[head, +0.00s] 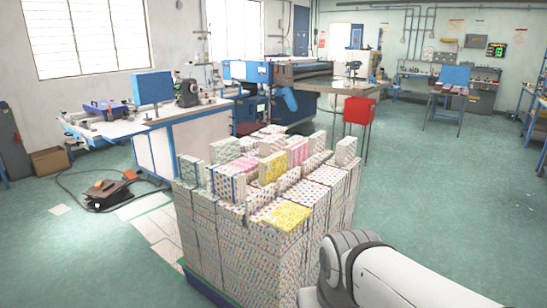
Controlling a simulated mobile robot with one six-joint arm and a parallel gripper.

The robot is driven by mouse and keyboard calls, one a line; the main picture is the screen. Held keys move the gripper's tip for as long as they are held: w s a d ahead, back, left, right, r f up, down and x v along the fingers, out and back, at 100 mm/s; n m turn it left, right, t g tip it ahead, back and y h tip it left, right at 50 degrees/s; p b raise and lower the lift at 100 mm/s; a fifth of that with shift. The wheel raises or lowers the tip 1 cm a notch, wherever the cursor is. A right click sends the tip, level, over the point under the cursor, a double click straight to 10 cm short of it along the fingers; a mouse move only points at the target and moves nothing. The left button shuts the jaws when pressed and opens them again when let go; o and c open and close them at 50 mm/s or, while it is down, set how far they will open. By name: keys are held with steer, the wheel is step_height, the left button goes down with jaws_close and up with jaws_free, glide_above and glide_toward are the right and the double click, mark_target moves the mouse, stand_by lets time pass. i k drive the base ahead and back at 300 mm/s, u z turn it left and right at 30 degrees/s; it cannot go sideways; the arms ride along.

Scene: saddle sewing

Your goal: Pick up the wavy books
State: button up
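A tall block of stacked books (255,255) with small multicoloured patterns stands in the middle of the head view. Several books stand upright on top, among them a yellow one (272,168), a pink one (298,152) and a pale greenish one (191,171) at the left. A yellow patterned book (287,217) lies flat on the near part of the top. The covers are too small to tell which books have a wavy pattern. My white arm enters at the bottom right, close to the block's near right side. My gripper is out of view.
The block rests on a dark blue base (205,287). A white workbench (180,140) with machines stands behind left, and a red box (359,110) behind right. A pedal with a cable (108,194) lies on the left floor. The green floor (455,190) at right is clear.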

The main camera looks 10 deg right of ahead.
mark_target(297, 152)
steer(key=u, duration=0.2)
steer(key=k, duration=0.85)
steer(key=z, duration=1.15)
steer(key=i, duration=1.55)
steer(key=z, duration=0.5)
steer(key=i, duration=1.55)
steer(key=u, duration=1.05)
steer(key=i, duration=1.2)
steer(key=u, duration=0.7)
steer(key=i, duration=0.3)
steer(key=u, duration=0.3)
steer(key=k, duration=0.65)
steer(key=u, duration=0.2)
